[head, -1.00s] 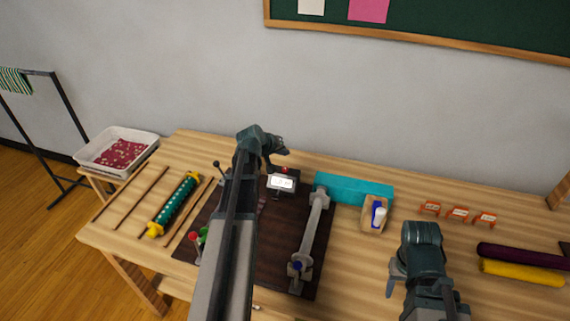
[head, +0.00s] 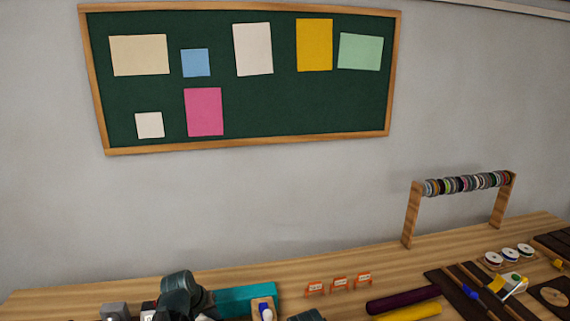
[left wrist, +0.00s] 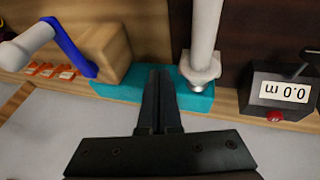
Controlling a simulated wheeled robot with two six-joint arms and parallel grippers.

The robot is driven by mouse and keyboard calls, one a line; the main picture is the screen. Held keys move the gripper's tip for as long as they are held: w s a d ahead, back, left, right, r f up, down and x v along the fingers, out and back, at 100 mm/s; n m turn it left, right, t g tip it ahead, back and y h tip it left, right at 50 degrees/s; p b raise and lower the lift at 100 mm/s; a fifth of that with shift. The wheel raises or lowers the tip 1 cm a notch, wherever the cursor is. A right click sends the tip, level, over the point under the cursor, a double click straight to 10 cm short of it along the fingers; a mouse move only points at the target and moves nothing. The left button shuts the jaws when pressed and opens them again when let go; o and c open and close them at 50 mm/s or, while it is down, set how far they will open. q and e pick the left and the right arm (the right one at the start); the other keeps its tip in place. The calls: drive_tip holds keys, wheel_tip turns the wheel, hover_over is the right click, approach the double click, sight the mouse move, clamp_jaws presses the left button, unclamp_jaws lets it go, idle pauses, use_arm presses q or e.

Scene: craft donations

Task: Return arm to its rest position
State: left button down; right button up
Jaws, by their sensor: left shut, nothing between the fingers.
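My left gripper (left wrist: 160,76) is shut and empty in the left wrist view. Its two dark fingers lie together, in front of a teal block (left wrist: 112,90). In the head view the dark wrist of my left arm shows at the bottom, left of centre, beside the same teal block (head: 246,298); its fingertips cannot be made out there. Only a dark sliver of my right arm shows at the bottom edge of the head view, and its gripper is out of the picture.
A grey rod (left wrist: 205,40) and a meter with a display (left wrist: 285,92) are close by in the left wrist view. The wooden table (head: 60,300) also holds orange tags (head: 339,284), purple and yellow rolls (head: 403,299) and a spool rack (head: 411,215). A pinboard (head: 290,105) hangs behind.

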use_arm(q)
drive_tip(key=s+d+f+m+g+y, duration=0.1)
drive_tip(key=s+d+m+g, duration=0.1)
drive_tip(key=s+d, duration=0.5)
drive_tip(key=s+d+f+m+g+y, duration=0.1)
drive_tip(key=s+d+m+g+y, duration=0.1)
drive_tip(key=s+d, duration=0.6)
drive_tip(key=s+m+g, duration=0.1)
drive_tip(key=s+m, duration=0.1)
drive_tip(key=s, duration=0.2)
drive_tip(key=shift+s+d+m+y, duration=0.3)
drive_tip(key=shift+s, duration=0.1)
drive_tip(key=shift+r, duration=0.1)
